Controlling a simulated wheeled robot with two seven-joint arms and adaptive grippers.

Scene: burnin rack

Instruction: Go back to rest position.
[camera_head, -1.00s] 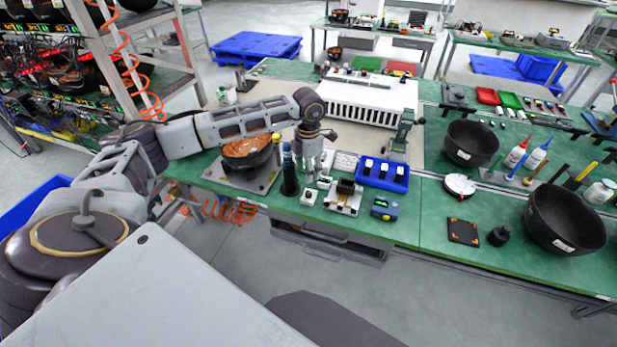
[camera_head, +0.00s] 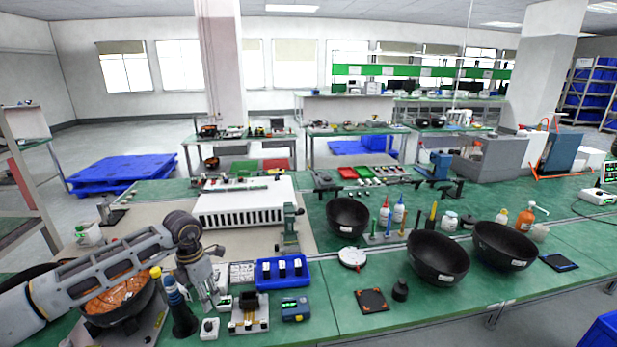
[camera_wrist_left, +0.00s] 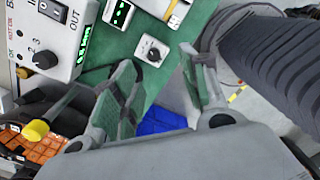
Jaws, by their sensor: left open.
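My left arm comes in from the left over the green workbench (camera_head: 350,300). My left gripper (camera_head: 208,292) points down beside a small fixture and a dark bottle-like tool (camera_head: 180,312). In the left wrist view the gripper (camera_wrist_left: 160,95) is open, with nothing between its fingers. Below the fingers are the bench edge, a small white box with a black knob (camera_wrist_left: 152,50) and, lower down, something blue. My right gripper is not in either view.
A black bowl with orange contents (camera_head: 118,298) stands under my left arm. A blue tray (camera_head: 283,272), a white vented box (camera_head: 243,203) and several black bowls (camera_head: 437,256) crowd the bench.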

